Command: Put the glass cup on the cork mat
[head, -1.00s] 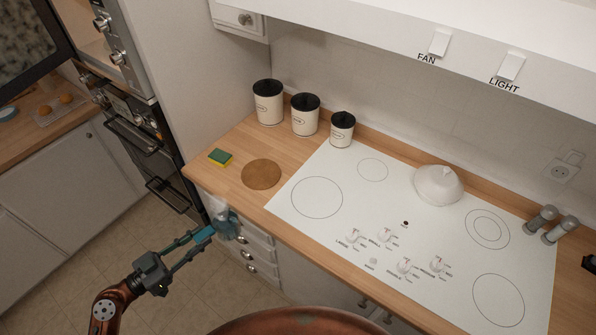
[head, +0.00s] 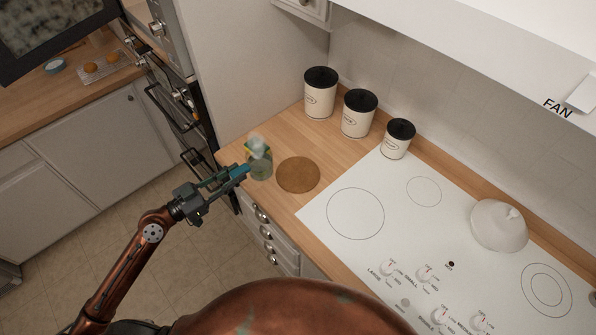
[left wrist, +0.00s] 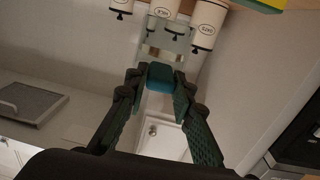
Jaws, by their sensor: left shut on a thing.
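The clear glass cup (head: 260,165) is at the left end of the wooden counter, just left of the cork mat (head: 298,175) in the head view. I cannot tell whether it touches the counter. My left gripper (head: 240,173) is shut on the cup from the left. In the left wrist view, the cup (left wrist: 165,44) shows faintly beyond the fingertips (left wrist: 160,77), with a teal piece between them. The round brown cork mat lies flat and bare. My right gripper is not in view.
A green and yellow sponge (head: 247,146) shows partly behind the cup. Three canisters, the nearest one (head: 398,139) smallest, stand along the wall behind the mat. The white cooktop (head: 390,215) begins right of the mat. Ovens stand left of the counter.

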